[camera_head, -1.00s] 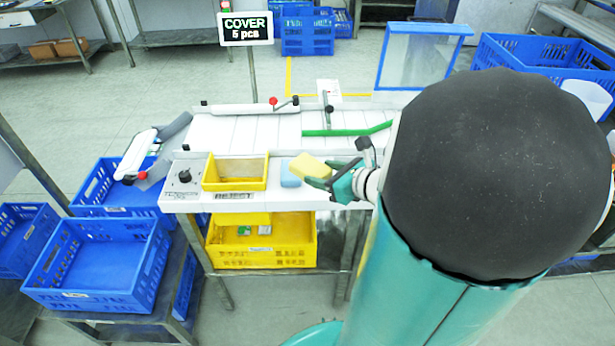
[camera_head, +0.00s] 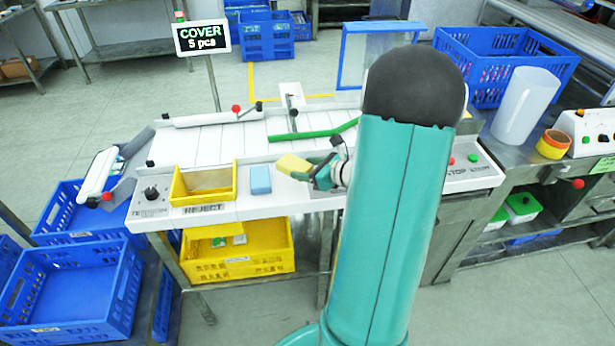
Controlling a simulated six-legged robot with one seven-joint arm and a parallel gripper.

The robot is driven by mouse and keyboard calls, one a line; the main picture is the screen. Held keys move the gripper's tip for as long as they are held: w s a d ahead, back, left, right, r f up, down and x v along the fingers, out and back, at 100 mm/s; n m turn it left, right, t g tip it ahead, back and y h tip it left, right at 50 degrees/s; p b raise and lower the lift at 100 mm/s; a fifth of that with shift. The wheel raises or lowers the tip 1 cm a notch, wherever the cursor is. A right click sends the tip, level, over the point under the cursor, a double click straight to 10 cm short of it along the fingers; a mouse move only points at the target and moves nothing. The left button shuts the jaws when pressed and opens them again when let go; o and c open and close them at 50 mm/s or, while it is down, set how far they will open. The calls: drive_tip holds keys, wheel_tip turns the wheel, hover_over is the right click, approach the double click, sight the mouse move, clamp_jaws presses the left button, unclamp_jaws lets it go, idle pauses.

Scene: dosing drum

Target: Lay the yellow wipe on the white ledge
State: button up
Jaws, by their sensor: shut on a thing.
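My gripper (camera_head: 311,172) is shut on the yellow wipe (camera_head: 293,164), which sticks out to the left of the fingers. The wipe appears just above the white ledge (camera_head: 285,199) along the front of the machine; whether it touches the ledge I cannot tell. A blue block-like wipe (camera_head: 260,180) lies on the ledge just left of the yellow wipe. My arm hides part of the ledge to the right.
A yellow reject tray (camera_head: 204,197) sits on the ledge left of the blue wipe, beside a black knob (camera_head: 151,194). A green bar (camera_head: 343,127) lies behind my gripper. A yellow crate (camera_head: 238,264) stands below. Bare ledge shows in front of the blue wipe.

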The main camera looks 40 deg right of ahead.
sight(308, 186)
drive_tip(key=shift+w+d+f, duration=0.25)
drive_tip(key=shift+d+f, duration=0.05)
drive_tip(key=shift+f, duration=0.2)
drive_tip(key=shift+w+d+f, duration=0.15)
drive_tip(key=shift+f, duration=1.55)
drive_tip(key=shift+f, duration=0.2)
drive_tip(key=o, duration=0.9)
drive_tip(key=shift+o, duration=0.2)
drive_tip(key=shift+r, duration=0.1)
